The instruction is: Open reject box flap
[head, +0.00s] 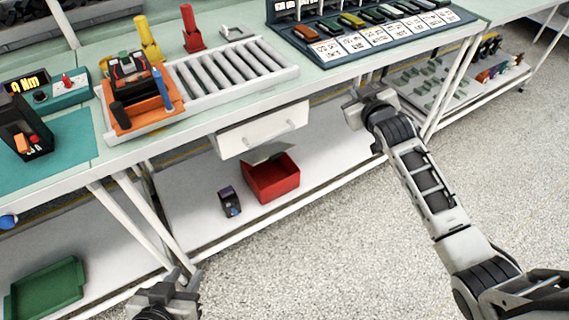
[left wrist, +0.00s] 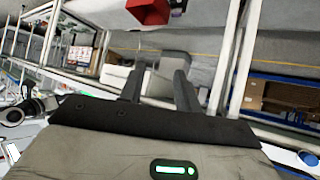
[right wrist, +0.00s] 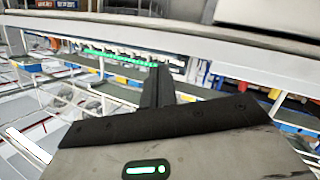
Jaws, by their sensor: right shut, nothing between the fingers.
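The red reject box (head: 274,183) sits on the lower shelf below the drawer. Its grey flap (head: 266,153) is tilted up along the far edge, and part of the red inside shows. The box is also at the top of the left wrist view (left wrist: 148,12). My left gripper (head: 182,276) is low at the bottom of the head view, apart from the box; its two fingers (left wrist: 157,76) are spread and empty. My right gripper (head: 352,104) is by the bench's front edge, up and right of the box; its fingers (right wrist: 157,68) are together with nothing between them.
A small dark device (head: 229,202) stands on the shelf just left of the box. A white drawer (head: 262,131) hangs above it. Slanted white legs (head: 152,218) stand to the left. A green tray (head: 45,288) is at lower left. The floor in front is clear.

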